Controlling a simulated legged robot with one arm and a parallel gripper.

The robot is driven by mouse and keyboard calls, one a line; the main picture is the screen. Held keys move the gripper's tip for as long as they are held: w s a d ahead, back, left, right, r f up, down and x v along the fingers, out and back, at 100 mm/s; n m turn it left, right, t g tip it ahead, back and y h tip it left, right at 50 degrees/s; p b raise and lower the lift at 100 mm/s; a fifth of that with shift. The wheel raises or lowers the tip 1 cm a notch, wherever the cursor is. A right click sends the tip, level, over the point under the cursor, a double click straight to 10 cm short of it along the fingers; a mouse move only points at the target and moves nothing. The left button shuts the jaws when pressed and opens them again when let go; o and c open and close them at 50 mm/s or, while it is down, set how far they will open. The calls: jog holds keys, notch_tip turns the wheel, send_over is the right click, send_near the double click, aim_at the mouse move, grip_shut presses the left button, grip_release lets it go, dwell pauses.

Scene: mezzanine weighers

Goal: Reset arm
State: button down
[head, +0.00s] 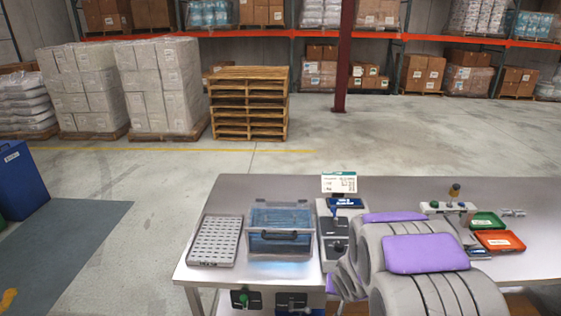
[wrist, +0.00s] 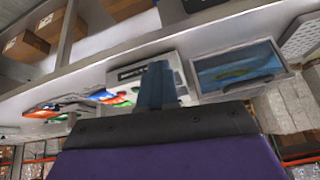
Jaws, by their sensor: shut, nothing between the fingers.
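My arm, grey with purple pads, shows in the head view at the lower right, in front of the steel workbench (head: 290,190), covering part of its front edge and top. In the wrist view my gripper (wrist: 157,72) is a narrow blue-grey shape beyond a dark, purple-edged part of my arm. Its fingers are together and hold nothing. The wrist view appears upside down, with the bench beyond the fingers.
On the bench are a perforated tray (head: 215,241), a clear blue-filled bin (head: 281,232), a scale (head: 335,232), a green tray (head: 488,220) and an orange tray (head: 499,241). Stacked pallets (head: 247,104) stand behind. Open floor lies between. Boxes (wrist: 27,45) sit on the bench's lower shelf.

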jog(key=s+d+r+g+h+b, duration=0.1)
jog(key=s+r+g, duration=0.1)
jog(key=s+r, duration=0.35)
jog(key=s+d+r+g+h, duration=0.1)
jog(key=s+r, duration=0.2)
jog(key=s, duration=0.6)
jog(key=s+a+r+n+g+y, duration=0.1)
jog(key=s+a+r+g, duration=0.1)
jog(key=s, duration=0.9)
jog(key=s+a+r+n+g+y+b, duration=0.1)
jog(key=s+a+r+g, duration=0.2)
jog(key=s, duration=0.9)
jog(key=shift+a, duration=0.15)
